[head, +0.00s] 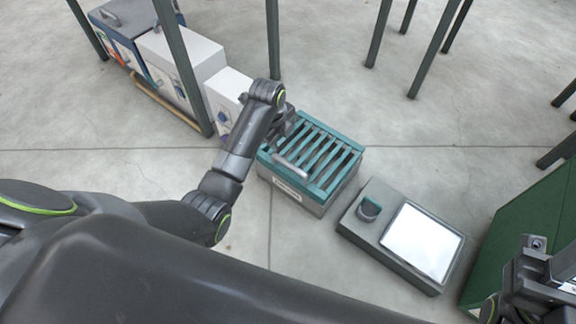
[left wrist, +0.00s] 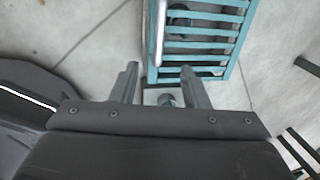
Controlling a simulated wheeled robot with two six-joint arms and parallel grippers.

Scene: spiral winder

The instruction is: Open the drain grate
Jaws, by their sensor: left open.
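The drain grate (head: 325,159) is a teal slatted lid lying on top of a grey box (head: 290,189) in the head view. A pale bar handle (head: 291,153) runs along its near-left side. In the left wrist view the grate (left wrist: 206,44) is at the top, with the handle (left wrist: 160,34) along its left edge and dark round shapes below the slats. My left gripper (left wrist: 159,72) is open and empty, its fingertips just short of the handle's near end in that view. My right gripper (head: 522,292) is partly visible at the lower right; its jaws are unclear.
A grey console (head: 362,237) with a knob and a white panel stands right of the grate box. White boxes (head: 183,65) and a blue box (head: 128,22) stand at the upper left. Dark green posts (head: 274,40) rise around them. A green block (head: 520,235) is at the right.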

